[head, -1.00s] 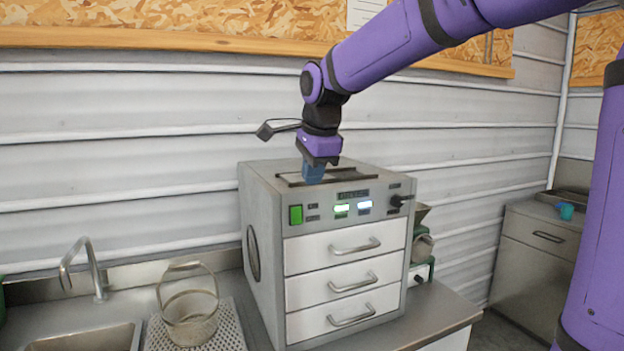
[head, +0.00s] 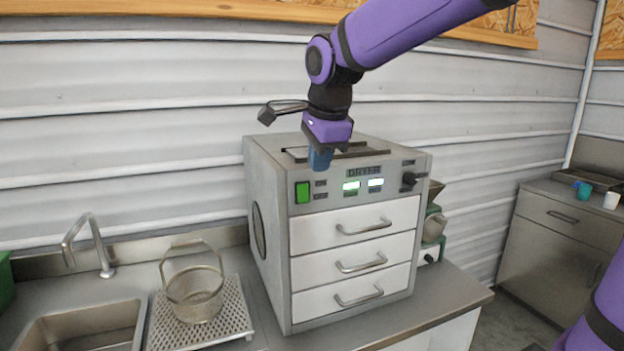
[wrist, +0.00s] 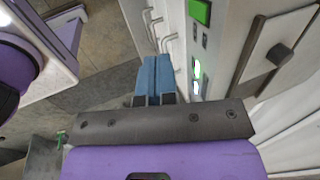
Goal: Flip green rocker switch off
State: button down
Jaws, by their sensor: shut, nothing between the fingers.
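The green rocker switch (head: 303,192) is at the upper left of the grey dryer's front panel. It also shows at the top of the wrist view (wrist: 201,12). My gripper (head: 320,160) points down in front of the panel's top edge, to the right of the switch and apart from it. Its blue fingers (wrist: 154,76) are together with nothing between them. In the head view they cover a little of the dryer's upper front edge. I cannot tell from the switch's face which way it is tilted.
The dryer (head: 268,200) has two lit displays, a black knob (head: 409,178) and three drawers with protruding handles (head: 363,228). A wire basket (head: 195,292) stands on a perforated tray left of it, beside a sink and faucet (head: 88,245). Air in front of the panel is free.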

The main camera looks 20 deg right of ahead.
aim_at(304, 201)
jog(key=w+f, duration=0.7)
jog(key=f, duration=0.2)
jog(key=shift+f, duration=0.25)
jog(key=shift+w+f, duration=0.1)
jog(key=shift+w, duration=0.15)
jog(key=shift+r, duration=0.2)
jog(key=shift+r, duration=0.65)
dwell(0.3)
